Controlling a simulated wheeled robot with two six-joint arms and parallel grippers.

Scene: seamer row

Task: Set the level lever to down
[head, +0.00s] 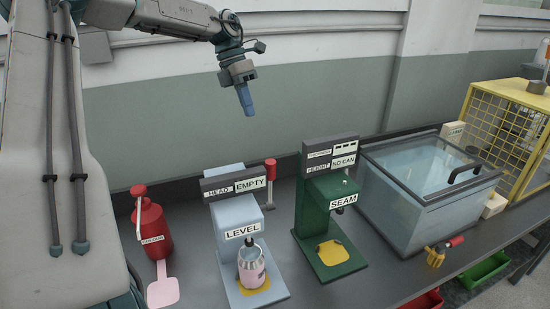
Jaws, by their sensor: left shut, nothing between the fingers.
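The pale blue LEVEL machine (238,214) stands on the dark bench, with a HEAD display reading EMPTY. A lever with a red handle (270,169) stands at its right side, handle at the top and grey stem below. A pink can (252,271) sits upright on the yellow pad under the LEVEL head. My left gripper (248,108) is shut and empty, pointing down, above and behind the machine in the picture and apart from the lever. My right gripper is not in view.
A red COLOUR can (152,228) with a pink paddle stands left. The green SEAM machine (318,215), display reading NO CAN, stands right of the lever. Further right are a glass-topped tank (410,215) and a yellow cage (505,125). Air around the gripper is clear.

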